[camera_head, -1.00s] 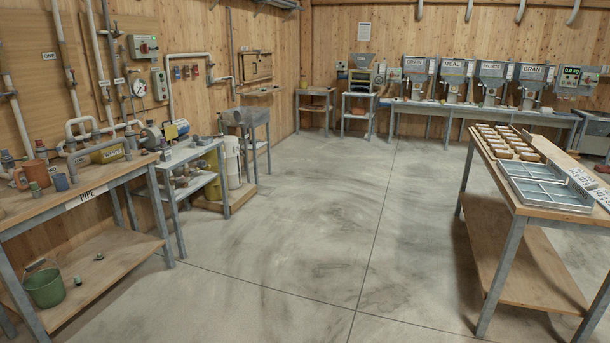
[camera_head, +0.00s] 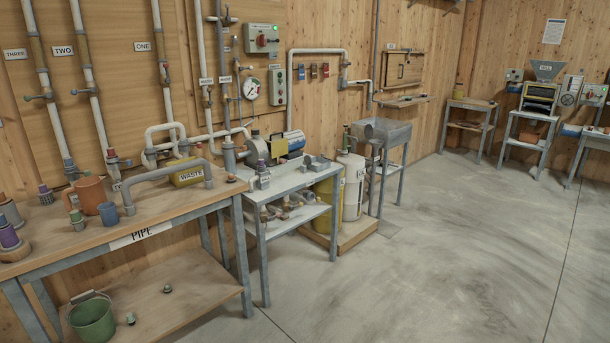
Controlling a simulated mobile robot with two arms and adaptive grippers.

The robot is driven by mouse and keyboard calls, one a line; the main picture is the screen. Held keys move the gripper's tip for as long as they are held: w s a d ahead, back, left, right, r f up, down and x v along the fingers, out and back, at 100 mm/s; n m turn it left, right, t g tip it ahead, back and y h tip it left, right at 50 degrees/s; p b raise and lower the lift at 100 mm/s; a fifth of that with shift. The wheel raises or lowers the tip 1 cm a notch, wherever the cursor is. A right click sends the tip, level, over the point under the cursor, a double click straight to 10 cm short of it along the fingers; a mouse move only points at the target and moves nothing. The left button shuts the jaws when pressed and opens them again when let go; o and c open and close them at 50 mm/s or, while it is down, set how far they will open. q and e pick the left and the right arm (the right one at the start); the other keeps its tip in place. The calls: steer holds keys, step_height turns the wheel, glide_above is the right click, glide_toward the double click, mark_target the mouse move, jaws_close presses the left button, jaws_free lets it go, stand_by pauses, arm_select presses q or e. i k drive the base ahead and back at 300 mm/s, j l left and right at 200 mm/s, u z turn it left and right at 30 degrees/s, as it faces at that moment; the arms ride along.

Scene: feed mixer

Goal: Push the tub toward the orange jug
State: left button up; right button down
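The orange jug (camera_head: 87,195) stands upright at the left of the bench marked PIPE. A yellow tub labelled WASTE (camera_head: 187,174) stands further right, towards the back of the same bench top (camera_head: 150,220). A bent grey pipe (camera_head: 165,175) partly hides the tub. There is a clear gap between jug and tub, with part of the pipe in front of it. Neither of my grippers is in view.
A blue cup (camera_head: 108,213) stands close to the jug. Small fittings (camera_head: 46,194) stand at the bench's left. A green bucket (camera_head: 92,318) is on the lower shelf. A grey side table (camera_head: 285,178) adjoins at right. The concrete floor (camera_head: 440,260) is open.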

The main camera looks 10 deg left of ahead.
mark_target(193, 175)
steer(key=i+u, duration=0.4)
steer(key=i, duration=0.15)
steer(key=i+l+u, duration=0.25)
steer(key=i+u, duration=0.15)
steer(key=i+l+u, duration=0.45)
steer(key=i, duration=0.15)
